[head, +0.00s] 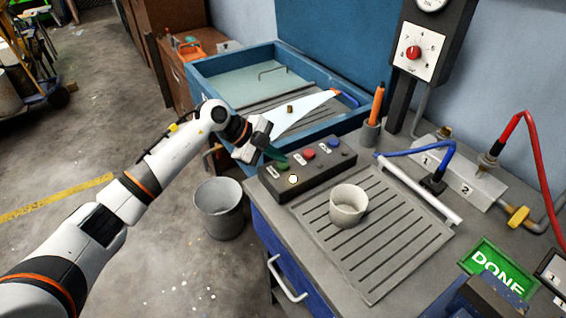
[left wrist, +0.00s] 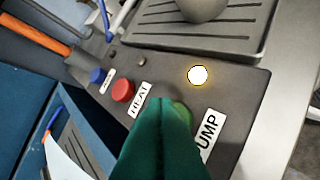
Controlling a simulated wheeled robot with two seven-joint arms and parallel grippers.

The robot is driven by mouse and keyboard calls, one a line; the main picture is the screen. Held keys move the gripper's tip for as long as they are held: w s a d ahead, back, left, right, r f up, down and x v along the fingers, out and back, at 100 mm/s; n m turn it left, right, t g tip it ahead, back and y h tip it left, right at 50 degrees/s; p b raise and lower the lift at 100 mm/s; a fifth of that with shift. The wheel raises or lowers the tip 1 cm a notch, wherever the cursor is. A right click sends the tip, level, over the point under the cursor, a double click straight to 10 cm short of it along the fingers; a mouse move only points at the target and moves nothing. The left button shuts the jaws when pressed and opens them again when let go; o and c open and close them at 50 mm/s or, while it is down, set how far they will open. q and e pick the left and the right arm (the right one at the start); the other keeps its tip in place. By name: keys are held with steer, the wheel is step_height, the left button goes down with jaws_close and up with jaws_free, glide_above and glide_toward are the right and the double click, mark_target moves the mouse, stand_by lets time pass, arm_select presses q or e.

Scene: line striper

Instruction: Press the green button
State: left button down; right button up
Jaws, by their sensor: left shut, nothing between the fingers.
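The dark button box (head: 318,178) stands on the bench with a green, a red and a blue button in a row. The green button (head: 283,167) is beside the PUMP label; in the left wrist view the green button (left wrist: 183,112) is partly hidden behind my fingers. My left gripper (head: 282,158) is shut and empty, with its green fingertips at the green button. In the left wrist view the fingertips (left wrist: 166,106) overlap the button's edge; I cannot tell whether they touch it. A round lamp (left wrist: 197,75) beside the button glows white-yellow. My right gripper is not in view.
The red button (head: 308,154) and blue button (head: 333,143) are close by on the same box. A pale cup (head: 347,206) stands on the slatted drain tray (head: 385,255). A blue basin (head: 210,85) lies behind, and a grey bucket (head: 219,210) stands on the floor.

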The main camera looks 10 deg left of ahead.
mark_target(277, 165)
arm_select(q)
steer(key=shift+f, duration=0.5)
stand_by(0.7)
steer(key=shift+r+p, duration=0.9)
steer(key=shift+p, duration=0.05)
step_height(277, 165, up, 6)
steer(key=p, duration=0.6)
